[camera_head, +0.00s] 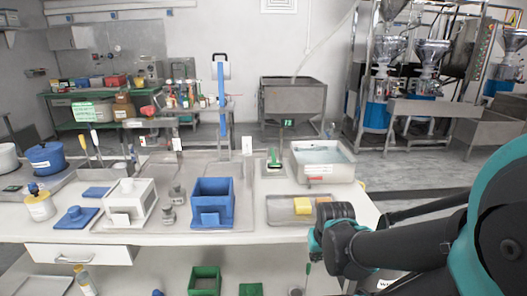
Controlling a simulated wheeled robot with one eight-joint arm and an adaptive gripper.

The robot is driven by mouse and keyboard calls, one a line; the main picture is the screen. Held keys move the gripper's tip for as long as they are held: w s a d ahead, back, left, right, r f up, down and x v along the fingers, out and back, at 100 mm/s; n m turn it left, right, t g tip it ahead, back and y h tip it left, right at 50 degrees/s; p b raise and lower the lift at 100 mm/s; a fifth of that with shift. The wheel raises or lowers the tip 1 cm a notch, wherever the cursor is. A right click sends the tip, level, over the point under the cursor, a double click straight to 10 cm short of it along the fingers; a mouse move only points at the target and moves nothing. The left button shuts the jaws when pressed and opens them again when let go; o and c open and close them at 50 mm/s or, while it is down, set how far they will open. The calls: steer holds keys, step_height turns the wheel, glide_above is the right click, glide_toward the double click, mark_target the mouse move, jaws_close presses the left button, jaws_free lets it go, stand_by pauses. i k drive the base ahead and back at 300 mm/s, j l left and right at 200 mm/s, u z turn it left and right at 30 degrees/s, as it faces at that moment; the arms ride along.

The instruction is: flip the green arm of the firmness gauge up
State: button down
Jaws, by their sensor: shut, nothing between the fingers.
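A small device with a green part (273,159) stands at the back of the table, left of the white basin. It looks like the firmness gauge with its green arm. It is too small to tell for certain how the arm lies. My gripper (308,267) is at the table's front right, in front of the front edge and pointing down. It is shut and empty, well nearer to me than the gauge and apart from it. My dark arm link partly hides the gripper.
A tray with yellow blocks (302,206) lies between my gripper and the gauge. A white basin of liquid (322,163) stands at the back right. A blue box (212,202) and a white box (130,202) stand to the left. Green containers (204,279) sit below the tabletop.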

mark_target(274, 160)
steer(key=i+l+z, duration=0.15)
steer(key=l, duration=0.25)
steer(key=i+l+z, duration=0.15)
steer(key=l, duration=0.2)
steer(key=i+l+z, duration=0.15)
steer(key=l, duration=0.25)
steer(key=k, duration=0.05)
